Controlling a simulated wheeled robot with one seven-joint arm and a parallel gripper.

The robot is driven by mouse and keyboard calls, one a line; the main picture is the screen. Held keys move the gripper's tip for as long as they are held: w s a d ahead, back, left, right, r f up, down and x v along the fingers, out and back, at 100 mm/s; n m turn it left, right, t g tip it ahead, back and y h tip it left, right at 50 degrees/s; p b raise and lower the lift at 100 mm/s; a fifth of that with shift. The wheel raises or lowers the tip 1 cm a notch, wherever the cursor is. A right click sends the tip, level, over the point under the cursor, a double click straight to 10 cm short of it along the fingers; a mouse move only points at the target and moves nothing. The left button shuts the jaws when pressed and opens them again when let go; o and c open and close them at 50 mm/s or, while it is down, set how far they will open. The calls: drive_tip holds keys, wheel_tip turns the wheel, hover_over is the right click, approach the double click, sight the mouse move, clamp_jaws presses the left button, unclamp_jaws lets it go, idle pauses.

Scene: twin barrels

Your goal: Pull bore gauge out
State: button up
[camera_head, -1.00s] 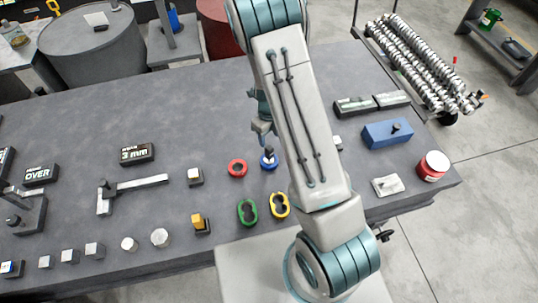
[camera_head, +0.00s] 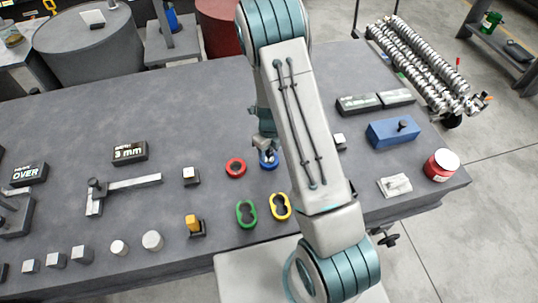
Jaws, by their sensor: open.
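A blue ring (camera_head: 268,164) lies on the grey bench near the middle, with a small upright piece standing in its opening. I cannot tell for sure whether this piece is the bore gauge. My gripper (camera_head: 266,150) is open, pointing down right over the blue ring, around or just above the piece; the fingers partly hide it, so contact cannot be told. A blue block (camera_head: 388,138) with a dark knob on top stands farther right on the bench.
A red ring (camera_head: 236,168) lies close left of the blue one. Green (camera_head: 246,214) and yellow (camera_head: 281,206) double-hole pieces lie in front. A caliper-like tool (camera_head: 125,188) and a red jar (camera_head: 440,165) are farther off. My arm hides part of the bench.

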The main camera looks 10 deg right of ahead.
clamp_jaws()
drive_tip(key=shift+r, duration=0.1)
drive_tip(key=shift+r+p, duration=0.45)
drive_tip(key=shift+r, duration=0.15)
idle(0.3)
drive_tip(key=shift+r+p, duration=2.2)
drive_tip(key=shift+r, duration=0.7)
drive_tip(key=shift+r+p, duration=0.6)
drive_tip(key=shift+r, duration=1.95)
